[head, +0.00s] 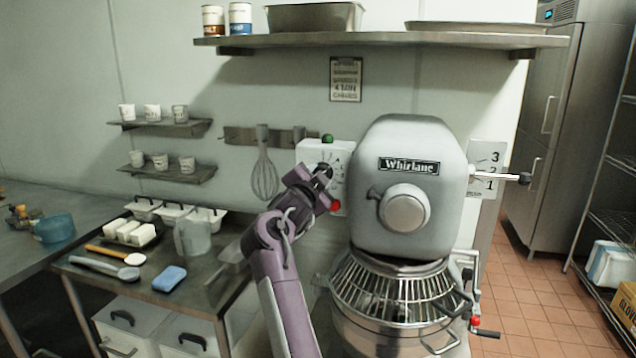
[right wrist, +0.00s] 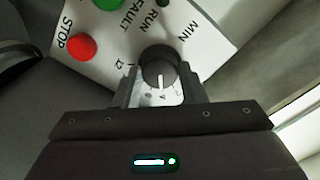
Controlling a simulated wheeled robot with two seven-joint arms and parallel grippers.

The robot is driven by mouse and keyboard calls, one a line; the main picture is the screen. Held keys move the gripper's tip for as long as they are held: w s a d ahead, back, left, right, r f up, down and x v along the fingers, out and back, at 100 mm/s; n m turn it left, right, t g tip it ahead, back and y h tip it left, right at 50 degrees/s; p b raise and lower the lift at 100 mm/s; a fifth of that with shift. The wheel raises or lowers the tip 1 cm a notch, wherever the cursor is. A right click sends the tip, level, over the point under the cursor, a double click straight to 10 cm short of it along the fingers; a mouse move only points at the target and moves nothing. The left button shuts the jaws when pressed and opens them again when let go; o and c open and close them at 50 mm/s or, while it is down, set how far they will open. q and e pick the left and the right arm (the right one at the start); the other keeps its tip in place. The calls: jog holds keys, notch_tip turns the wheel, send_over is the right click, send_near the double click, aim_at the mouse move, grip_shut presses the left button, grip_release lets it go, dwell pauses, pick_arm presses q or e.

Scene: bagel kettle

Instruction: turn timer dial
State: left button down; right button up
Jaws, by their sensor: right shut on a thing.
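The timer dial (right wrist: 159,68) is a dark round knob with a white pointer line, on a white control panel (right wrist: 205,28) in the right wrist view. My right gripper (right wrist: 162,92) has its fingers on both sides of the dial and is shut on it. In the head view the panel (head: 312,152) is on the wall left of the mixer. My right gripper (head: 322,178) is in front of it there and hides the dial. My left gripper is not in view.
A red stop button (right wrist: 81,47) and a green button (right wrist: 108,3) are close to the dial. The large Whirlane mixer (head: 408,190) stands just right of my arm. A whisk (head: 264,172) hangs to the left. A steel worktable (head: 205,292) with tools is at lower left.

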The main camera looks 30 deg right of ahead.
dwell(0.3)
jog(key=o, duration=1)
